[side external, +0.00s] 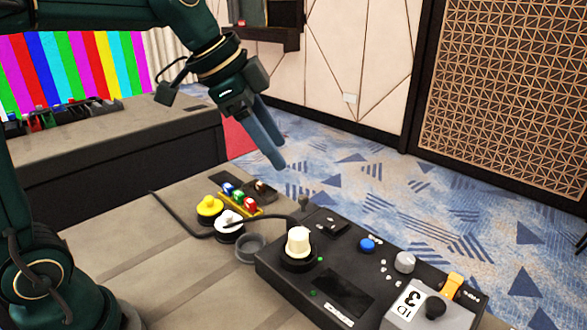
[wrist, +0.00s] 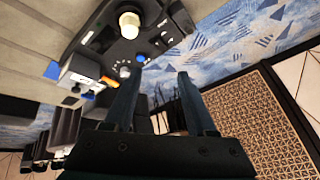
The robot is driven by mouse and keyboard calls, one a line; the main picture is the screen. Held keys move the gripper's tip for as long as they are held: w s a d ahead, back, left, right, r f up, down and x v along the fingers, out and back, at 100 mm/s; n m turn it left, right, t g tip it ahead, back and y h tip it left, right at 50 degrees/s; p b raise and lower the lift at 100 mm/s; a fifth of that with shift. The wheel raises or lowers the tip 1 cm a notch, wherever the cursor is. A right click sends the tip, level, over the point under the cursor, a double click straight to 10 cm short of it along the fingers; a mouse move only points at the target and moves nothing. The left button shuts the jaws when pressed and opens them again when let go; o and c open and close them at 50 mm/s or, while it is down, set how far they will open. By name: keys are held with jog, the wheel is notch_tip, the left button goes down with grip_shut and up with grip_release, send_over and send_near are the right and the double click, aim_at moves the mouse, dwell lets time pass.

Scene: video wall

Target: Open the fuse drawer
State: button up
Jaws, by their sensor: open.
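A black control console (side external: 335,293) sits on the table with a cream knob (side external: 299,241), a blue button (side external: 367,245) and a grey knob (side external: 405,262). At its right end is a grey block (side external: 400,316) with a "3 ID" label, a black knob (side external: 436,308) and an orange-yellow part (side external: 453,285). I cannot tell which part is the fuse drawer. My gripper (side external: 279,160) is open and empty, in the air above and behind the console. In the wrist view, the console (wrist: 100,42) shows beyond the two spread fingers (wrist: 159,74), none of them touching it.
Left of the console are a yellow button (side external: 209,206), a white button (side external: 229,224), a dark ring (side external: 250,248) and a yellow rack (side external: 240,204) with coloured pieces. A black cable (side external: 185,229) crosses the table. A second desk (side external: 120,145) stands behind.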

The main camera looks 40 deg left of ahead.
jog(key=w+a+f+m+g, duration=0.1)
jog(key=w+a+f, duration=0.2)
jog(key=w+f, duration=0.3)
jog(key=n+g+h, duration=0.1)
send_over(302, 197)
jog(key=s+a, duration=0.2)
notch_tip(302, 197, down, 6)
jog(key=shift+d+x, duration=0.15)
jog(key=shift+x, duration=1)
jog(key=shift+d+x, duration=0.1)
jog(key=shift+x, duration=1.05)
jog(key=shift+w+r, duration=0.1)
jog(key=shift+w, duration=0.1)
grip_shut()
